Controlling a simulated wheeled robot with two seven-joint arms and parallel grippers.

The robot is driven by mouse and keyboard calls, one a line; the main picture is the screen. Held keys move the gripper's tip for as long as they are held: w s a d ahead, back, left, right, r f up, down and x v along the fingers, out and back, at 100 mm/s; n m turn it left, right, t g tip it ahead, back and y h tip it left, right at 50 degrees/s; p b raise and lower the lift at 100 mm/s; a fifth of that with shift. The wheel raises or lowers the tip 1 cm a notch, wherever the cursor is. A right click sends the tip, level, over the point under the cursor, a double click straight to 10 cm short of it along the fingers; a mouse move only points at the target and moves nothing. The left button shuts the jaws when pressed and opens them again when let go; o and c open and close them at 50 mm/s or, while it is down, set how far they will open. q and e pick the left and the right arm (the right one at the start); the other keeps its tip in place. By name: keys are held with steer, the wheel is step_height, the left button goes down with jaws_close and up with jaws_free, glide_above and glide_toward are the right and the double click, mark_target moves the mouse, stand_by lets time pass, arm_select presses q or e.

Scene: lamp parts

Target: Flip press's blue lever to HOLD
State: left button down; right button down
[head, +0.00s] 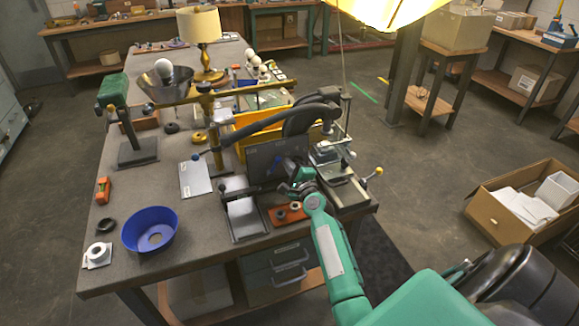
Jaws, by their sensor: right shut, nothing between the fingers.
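The press stands at the right front of the workbench, with a dark upright panel (264,159) on its left side. My left gripper is not in view.
A blue bowl (150,230), an orange block (102,190) and a dark ring (106,225) sit on the bench's left. A brass lamp (202,40) stands at the back. A yellow bin (262,124) is behind the panel. An open cardboard box (490,213) is on the floor at right.

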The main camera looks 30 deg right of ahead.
steer(key=shift+a+r+n+p, duration=0.25)
steer(key=shift+r+n+p, duration=0.25)
steer(key=shift+n, duration=0.2)
steer(key=n+p, duration=0.1)
steer(key=a+r+n+p, duration=0.1)
steer(key=a+n+p, duration=0.1)
steer(key=n, duration=0.1)
steer(key=shift+w+a+r+g+p, duration=0.15)
steer(key=shift+w+r+g+p, duration=0.15)
steer(key=n, duration=0.1)
steer(key=a+n+p, duration=0.2)
steer(key=shift+w+r+n, duration=0.2)
steer(key=shift+w+n, duration=0.05)
steer(key=shift+n, duration=0.05)
steer(key=shift+w+a+f+n+p, duration=0.1)
steer(key=shift+w+a+n+p, duration=0.1)
steer(key=shift+a+n+p, duration=0.8)
steer(key=shift+d+f+n, duration=0.1)
steer(key=shift+d+n, duration=0.1)
steer(key=shift+n, duration=0.1)
